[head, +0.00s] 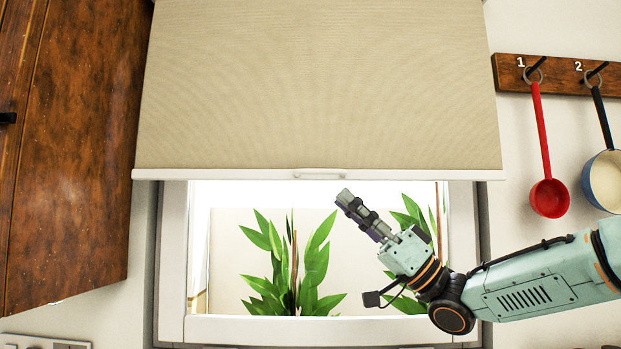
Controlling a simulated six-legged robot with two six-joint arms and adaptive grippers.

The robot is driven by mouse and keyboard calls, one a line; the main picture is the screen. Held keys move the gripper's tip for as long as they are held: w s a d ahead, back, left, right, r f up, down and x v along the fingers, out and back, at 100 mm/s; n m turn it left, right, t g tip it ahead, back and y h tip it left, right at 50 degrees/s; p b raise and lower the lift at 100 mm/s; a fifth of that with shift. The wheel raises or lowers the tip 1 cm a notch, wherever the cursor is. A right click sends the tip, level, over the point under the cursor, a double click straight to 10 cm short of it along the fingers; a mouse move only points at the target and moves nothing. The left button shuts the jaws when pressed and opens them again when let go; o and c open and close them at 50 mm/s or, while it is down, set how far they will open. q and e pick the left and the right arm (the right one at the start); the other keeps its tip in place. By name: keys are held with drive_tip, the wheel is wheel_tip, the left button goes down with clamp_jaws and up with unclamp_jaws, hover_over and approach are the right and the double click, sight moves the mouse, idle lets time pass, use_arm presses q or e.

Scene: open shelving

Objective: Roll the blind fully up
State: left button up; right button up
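The beige blind (320,85) hangs over the upper part of the window, and the lower part of the window is uncovered. A white bottom bar (230,174) runs along its lower edge, with a small handle (320,175) at its middle. My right gripper (345,197) is just below and to the right of the handle, pointing up and left. It looks apart from the bar. Its fingers appear close together, and I see nothing held between them. My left gripper is not in view.
A brown wooden cabinet (70,140) stands at the left. A hook rail (565,75) on the right wall holds a red ladle (549,197) and a pan (605,180), close above my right arm. Green plants (290,265) show behind the window, inside its white frame (172,260).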

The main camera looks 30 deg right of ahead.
sight(321, 171)
drive_tip(key=p+x, duration=0.1)
drive_tip(key=x, duration=0.5)
drive_tip(key=shift+s+a+r, duration=0.15)
drive_tip(key=shift+r, duration=0.3)
drive_tip(key=shift+s+a+r, duration=0.25)
drive_tip(key=shift+s+r, duration=0.1)
drive_tip(key=shift+r, duration=0.1)
drive_tip(key=shift+a, duration=0.15)
drive_tip(key=shift+w+a, duration=0.1)
drive_tip(key=shift+w, duration=0.15)
drive_tip(key=shift+w+f, duration=0.2)
drive_tip(key=shift+w, duration=0.15)
drive_tip(key=shift+c, duration=0.6)
drive_tip(key=shift+s+r, duration=0.15)
drive_tip(key=shift+s, duration=0.2)
clamp_jaws()
drive_tip(key=shift+w, duration=0.1)
